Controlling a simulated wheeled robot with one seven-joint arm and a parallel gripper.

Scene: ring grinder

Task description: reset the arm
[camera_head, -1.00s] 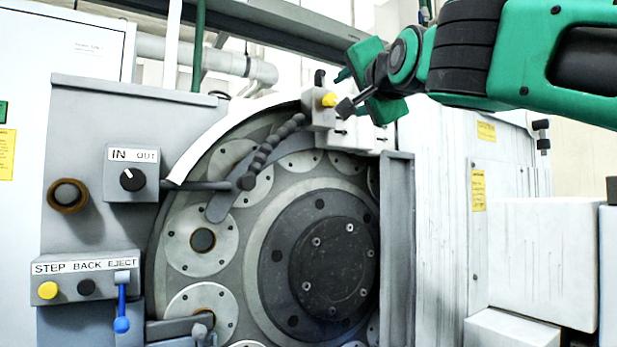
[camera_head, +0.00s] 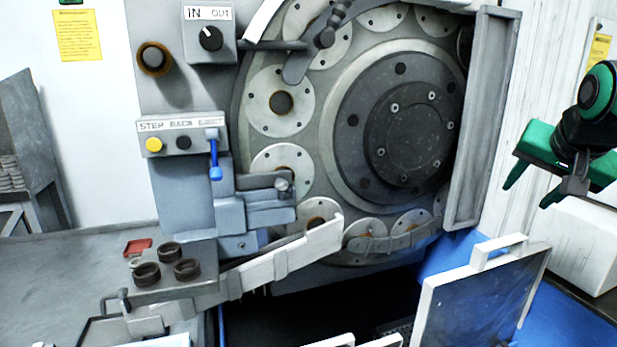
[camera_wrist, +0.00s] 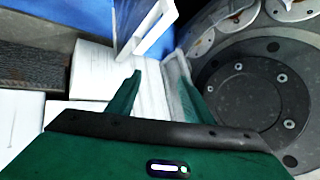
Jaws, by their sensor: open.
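My gripper (camera_head: 528,198) is at the right edge of the head view, right of the grinder's round face and in front of the white housing. Its green fingers point down and to the left. They are apart, with nothing between them. In the wrist view the two fingers of my gripper (camera_wrist: 162,92) also show spread and empty, with white panel behind them. Part of my arm is cut off by the right edge of the head view.
A white-framed panel (camera_head: 480,300) stands below. Several dark rings (camera_head: 187,269) lie on a ledge at lower left, beside a white chute (camera_head: 290,262).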

